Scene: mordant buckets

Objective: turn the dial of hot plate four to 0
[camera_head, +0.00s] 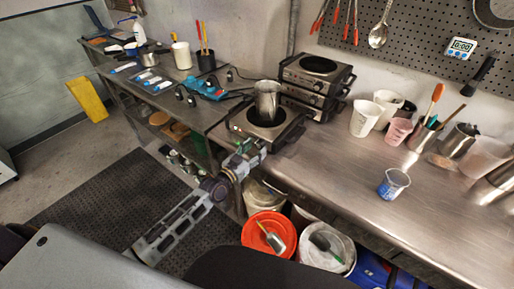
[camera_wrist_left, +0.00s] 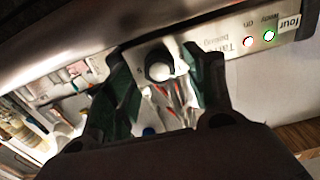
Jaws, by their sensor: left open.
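The hot plate with the "four" label (camera_wrist_left: 289,22) shows its front panel in the wrist view, tilted in the picture. Its dial (camera_wrist_left: 158,68) is a dark round knob with a bright spot; its setting is not readable. Two small lights, one green (camera_wrist_left: 269,36), are lit right of it. My left gripper (camera_wrist_left: 163,84) is open, one finger on either side of the dial in the picture; contact is not clear. In the head view my left gripper (camera_head: 249,157) is at the front of the single hot plate (camera_head: 287,133), hiding its dial. My right gripper is not in view.
A metal pot (camera_head: 266,100) stands on the single hot plate. Stacked hot plates (camera_head: 318,75) are behind it. White cups (camera_head: 365,118) and a small beaker (camera_head: 393,184) stand on the steel bench to the right. An orange-rimmed bucket (camera_head: 268,238) is below the bench edge.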

